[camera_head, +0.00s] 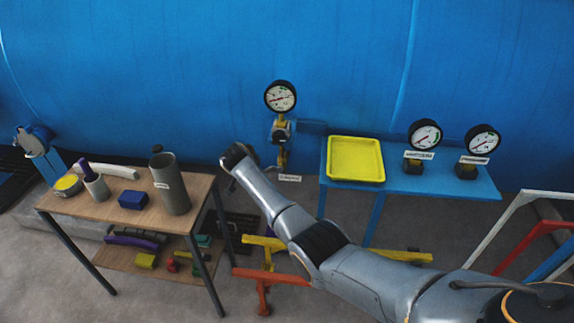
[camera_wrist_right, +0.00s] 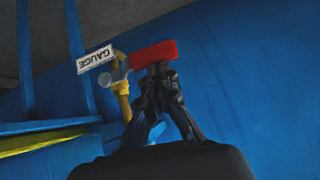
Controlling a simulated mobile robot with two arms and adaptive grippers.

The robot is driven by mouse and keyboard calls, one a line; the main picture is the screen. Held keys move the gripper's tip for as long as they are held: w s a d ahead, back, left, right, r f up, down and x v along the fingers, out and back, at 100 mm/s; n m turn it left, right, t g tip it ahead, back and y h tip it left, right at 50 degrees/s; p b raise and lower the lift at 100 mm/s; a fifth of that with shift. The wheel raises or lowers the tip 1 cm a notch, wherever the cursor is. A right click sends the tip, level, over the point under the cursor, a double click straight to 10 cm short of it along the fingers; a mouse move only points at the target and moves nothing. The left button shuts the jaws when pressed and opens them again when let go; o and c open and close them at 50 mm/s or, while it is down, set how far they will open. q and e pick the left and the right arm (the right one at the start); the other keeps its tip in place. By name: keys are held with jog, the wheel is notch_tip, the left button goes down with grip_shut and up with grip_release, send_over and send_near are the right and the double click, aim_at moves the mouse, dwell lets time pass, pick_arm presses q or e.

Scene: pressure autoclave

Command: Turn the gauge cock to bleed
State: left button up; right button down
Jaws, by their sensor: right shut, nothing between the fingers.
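The gauge cock is at the blue vessel's wall, under a round dial gauge (camera_head: 280,97). In the right wrist view I see its red lever handle (camera_wrist_right: 153,53), lying roughly level, and its yellow pipe (camera_wrist_right: 123,103). A white tag reading GAUGE (camera_wrist_right: 95,60) is beside it. My right gripper (camera_wrist_right: 160,70) is shut and empty, its fingertips at the lower edge of the red handle. I cannot tell whether they touch it. In the head view my right arm reaches left of the gauge, and its fingers are not clear there. My left gripper is not in view.
A blue shelf (camera_head: 430,183) with a yellow tray (camera_head: 355,182) and two dial gauges (camera_head: 425,135) (camera_head: 482,142) stands to the right. A wooden cart (camera_head: 130,217) with a grey cylinder (camera_head: 170,185) stands left. Coloured stands are on the floor below.

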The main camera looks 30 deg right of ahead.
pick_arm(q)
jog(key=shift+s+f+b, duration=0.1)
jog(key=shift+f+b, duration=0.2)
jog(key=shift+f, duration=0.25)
